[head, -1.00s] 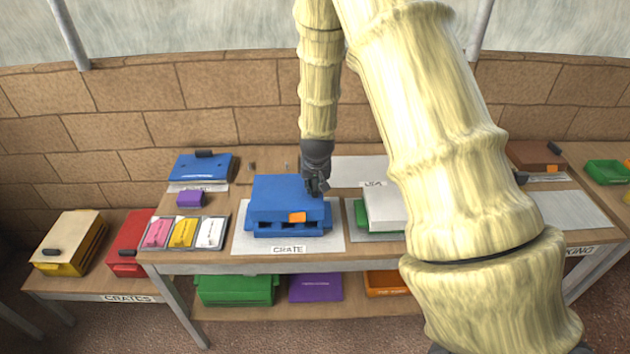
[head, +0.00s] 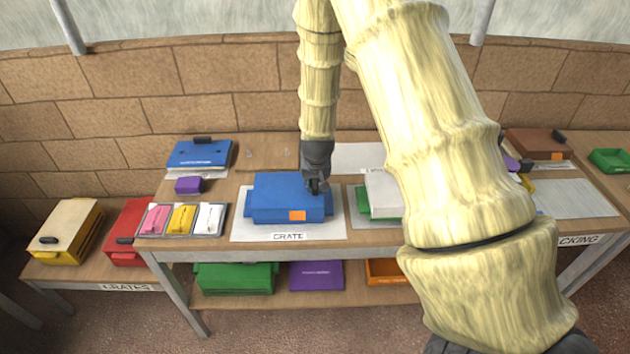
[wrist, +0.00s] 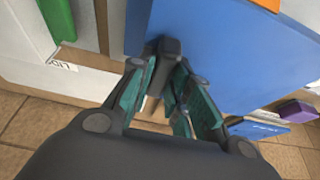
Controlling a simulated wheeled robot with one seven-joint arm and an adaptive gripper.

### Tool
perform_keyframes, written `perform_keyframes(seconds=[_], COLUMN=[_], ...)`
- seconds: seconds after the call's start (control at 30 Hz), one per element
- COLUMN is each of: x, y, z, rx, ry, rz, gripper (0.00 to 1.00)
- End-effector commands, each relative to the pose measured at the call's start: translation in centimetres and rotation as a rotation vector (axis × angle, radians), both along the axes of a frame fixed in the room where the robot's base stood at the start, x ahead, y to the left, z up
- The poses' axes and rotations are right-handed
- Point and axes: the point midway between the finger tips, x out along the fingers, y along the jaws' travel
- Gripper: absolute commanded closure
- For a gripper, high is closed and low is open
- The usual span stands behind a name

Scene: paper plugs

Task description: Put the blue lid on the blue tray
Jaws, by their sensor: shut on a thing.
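The blue lid (head: 280,188), with an orange label on its front, sits over the blue tray (head: 329,206) on the white mat marked CRATE. No clear gap shows between them in the head view; whether it is fully seated I cannot tell. My gripper (head: 316,187) is at the lid's right side, pointing down. In the wrist view my gripper (wrist: 166,80) is shut on the lid's dark handle (wrist: 168,48), with the blue lid top (wrist: 220,50) beyond it. The tray is mostly hidden under the lid.
A green tray with a whitish lid (head: 382,190) stands close to the right, partly behind my arm. A blue piece with a dark handle (head: 200,155) and a purple block (head: 188,185) lie to the left. Pink, yellow and white pieces (head: 181,220) lie in a holder at the front left.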

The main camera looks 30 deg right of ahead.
Motion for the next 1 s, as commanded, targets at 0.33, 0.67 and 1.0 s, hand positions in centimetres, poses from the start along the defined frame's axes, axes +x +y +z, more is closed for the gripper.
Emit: perform_keyframes(seconds=[0.33, 0.67, 1.0], x=[0.01, 0.01, 0.01], y=[-0.02, -0.01, -0.02], z=[-0.09, -0.4, -0.7], rx=[0.0, 0.0, 0.0], ry=[0.0, 0.0, 0.0], rz=[0.0, 0.0, 0.0], gripper=[1.0, 1.0, 1.0])
